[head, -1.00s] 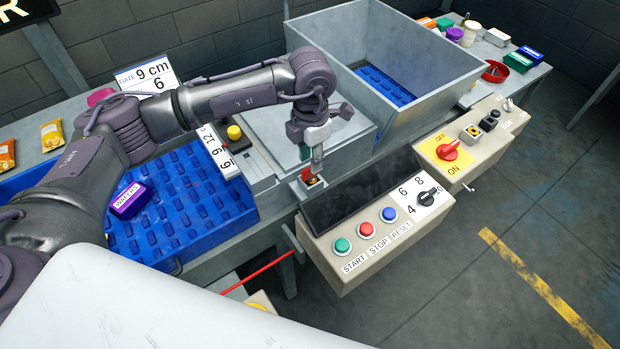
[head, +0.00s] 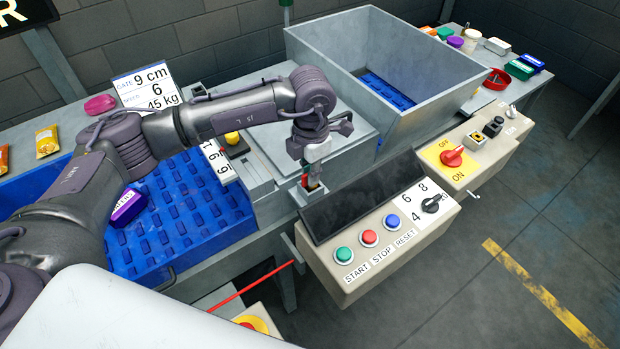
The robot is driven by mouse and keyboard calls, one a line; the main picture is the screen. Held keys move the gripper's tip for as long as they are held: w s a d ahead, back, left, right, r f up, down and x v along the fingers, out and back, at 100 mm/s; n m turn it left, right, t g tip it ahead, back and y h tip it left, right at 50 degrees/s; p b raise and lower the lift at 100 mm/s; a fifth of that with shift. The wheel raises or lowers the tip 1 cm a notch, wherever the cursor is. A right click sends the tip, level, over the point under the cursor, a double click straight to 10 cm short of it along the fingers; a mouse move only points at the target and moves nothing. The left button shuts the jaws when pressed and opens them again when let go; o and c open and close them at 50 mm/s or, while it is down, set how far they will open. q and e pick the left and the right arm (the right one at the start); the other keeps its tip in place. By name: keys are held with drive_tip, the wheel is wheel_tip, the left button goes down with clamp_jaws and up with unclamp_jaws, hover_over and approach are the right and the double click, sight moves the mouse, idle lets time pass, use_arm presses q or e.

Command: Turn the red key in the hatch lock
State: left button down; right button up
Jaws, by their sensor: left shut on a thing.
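My left gripper (head: 315,172) points down at the small hatch lock (head: 308,196) on the front edge of the grey machine. It is shut on the red key (head: 311,183). Only a little red shows below the fingers, so the key's turn angle cannot be told. The grey hatch lid (head: 275,150) lies flat behind the lock, partly behind my left arm. My right gripper is not in view.
A control box with START (head: 344,255), STOP and RESET buttons and a dark screen (head: 365,190) stands close right of the lock. A large grey hopper (head: 330,45) rises behind.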

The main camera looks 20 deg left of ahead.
use_arm(q)
drive_tip(key=shift+f+m+b, duration=0.1)
drive_tip(key=shift+m+b, duration=1.2)
drive_tip(key=shift+m, duration=0.3)
drive_tip(key=shift+m+b, duration=1.15)
drive_tip(key=shift+m, duration=0.35)
drive_tip(key=shift+m+b, duration=0.3)
drive_tip(key=shift+m, duration=0.1)
